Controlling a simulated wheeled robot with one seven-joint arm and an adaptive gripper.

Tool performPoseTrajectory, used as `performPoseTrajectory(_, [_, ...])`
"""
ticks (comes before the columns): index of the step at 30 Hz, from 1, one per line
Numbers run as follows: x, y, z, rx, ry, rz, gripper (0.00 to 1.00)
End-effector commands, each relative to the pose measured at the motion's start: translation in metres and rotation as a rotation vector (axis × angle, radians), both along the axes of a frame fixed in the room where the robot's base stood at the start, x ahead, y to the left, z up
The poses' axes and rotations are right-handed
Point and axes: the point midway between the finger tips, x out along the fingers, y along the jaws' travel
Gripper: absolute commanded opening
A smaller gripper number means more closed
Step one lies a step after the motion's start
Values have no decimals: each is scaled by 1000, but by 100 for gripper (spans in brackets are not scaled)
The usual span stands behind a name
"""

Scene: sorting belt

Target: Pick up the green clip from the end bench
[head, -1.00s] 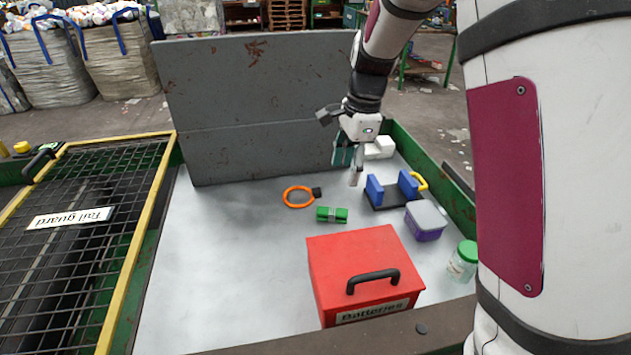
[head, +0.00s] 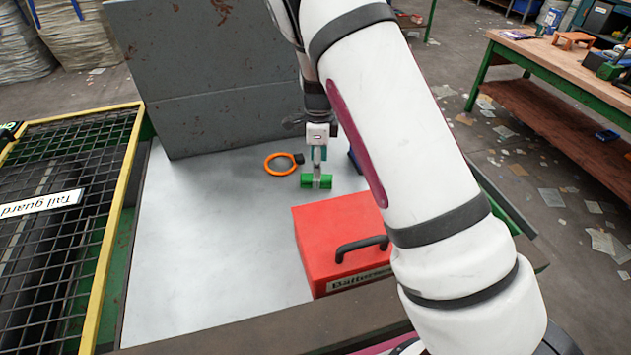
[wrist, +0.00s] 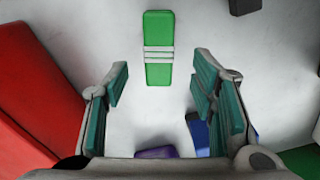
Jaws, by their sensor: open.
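The green clip (head: 316,181) lies on the pale top of the end bench (head: 200,250), behind the red box. In the wrist view the clip (wrist: 158,48) is a green bar with whitish bands round its middle, lying lengthwise ahead of my fingers. My gripper (wrist: 160,95) is open, with its teal-padded fingers apart and nothing between them; the clip is beyond the fingertips. In the head view my gripper (head: 317,165) hangs over the clip and covers part of its middle. The height between them is hard to tell.
A red batteries box (head: 335,235) with a black handle stands just in front of the clip. An orange ring (head: 280,163) lies to the clip's left. A grey upright panel (head: 210,90) stands behind. A blue thing (head: 355,160) is partly hidden by my arm. The left bench area is clear.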

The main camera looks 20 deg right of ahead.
Motion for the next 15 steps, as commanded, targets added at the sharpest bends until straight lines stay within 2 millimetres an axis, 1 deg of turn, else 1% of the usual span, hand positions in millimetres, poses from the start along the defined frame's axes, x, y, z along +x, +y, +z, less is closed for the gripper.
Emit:
performPoseTrajectory(5, [0, 0, -8, 0, 1, 1, 52])
performPoseTrajectory(8, [0, 2, -17, -1, 1, 2, 52])
performPoseTrajectory(15, [1, 4, -51, 0, 2, 0, 52])
